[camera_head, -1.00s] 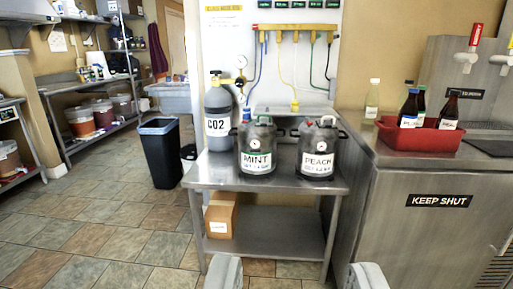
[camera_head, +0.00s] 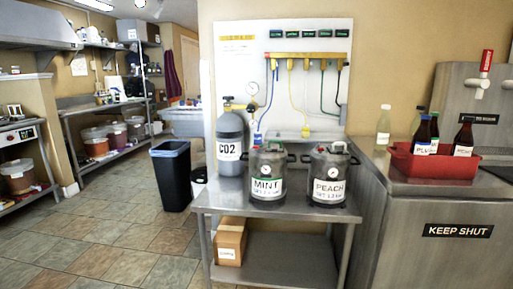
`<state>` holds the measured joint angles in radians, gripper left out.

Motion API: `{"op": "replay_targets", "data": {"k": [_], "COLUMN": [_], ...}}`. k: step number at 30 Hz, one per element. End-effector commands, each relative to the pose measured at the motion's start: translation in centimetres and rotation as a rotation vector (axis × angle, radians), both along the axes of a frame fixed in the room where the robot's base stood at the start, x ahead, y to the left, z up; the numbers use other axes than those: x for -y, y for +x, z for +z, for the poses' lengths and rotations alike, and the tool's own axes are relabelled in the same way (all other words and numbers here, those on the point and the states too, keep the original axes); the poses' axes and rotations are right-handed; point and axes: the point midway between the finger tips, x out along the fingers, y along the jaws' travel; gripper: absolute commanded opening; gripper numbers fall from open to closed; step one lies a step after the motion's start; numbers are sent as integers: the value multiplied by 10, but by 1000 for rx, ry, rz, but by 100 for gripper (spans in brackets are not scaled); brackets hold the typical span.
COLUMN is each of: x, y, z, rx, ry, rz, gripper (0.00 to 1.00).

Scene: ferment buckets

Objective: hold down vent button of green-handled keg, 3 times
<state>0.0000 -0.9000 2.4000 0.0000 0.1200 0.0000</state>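Two dark grey kegs stand upright side by side on a steel table. The left keg (camera_head: 268,171) has a white MINT label with a green edge. The right keg (camera_head: 329,172) has a white PEACH label. Each has a handle on top and a small round gauge on its front. The handle colours are too small and dull to tell surely, and I cannot make out a vent button on either lid. My gripper is out of view.
The steel table (camera_head: 290,208) has a lower shelf with a cardboard box (camera_head: 230,242). A CO2 cylinder (camera_head: 231,138) stands left of the kegs. A hose panel (camera_head: 282,85) hangs behind. A counter with a red bottle tray (camera_head: 432,165) stands right. Floor is open at left.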

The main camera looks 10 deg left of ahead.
Motion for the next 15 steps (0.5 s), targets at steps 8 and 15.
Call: {"op": "replay_targets", "data": {"k": [8, 15], "x": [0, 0], "y": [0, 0], "z": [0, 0], "rx": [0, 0], "ry": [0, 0], "rz": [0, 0], "gripper": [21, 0]}}
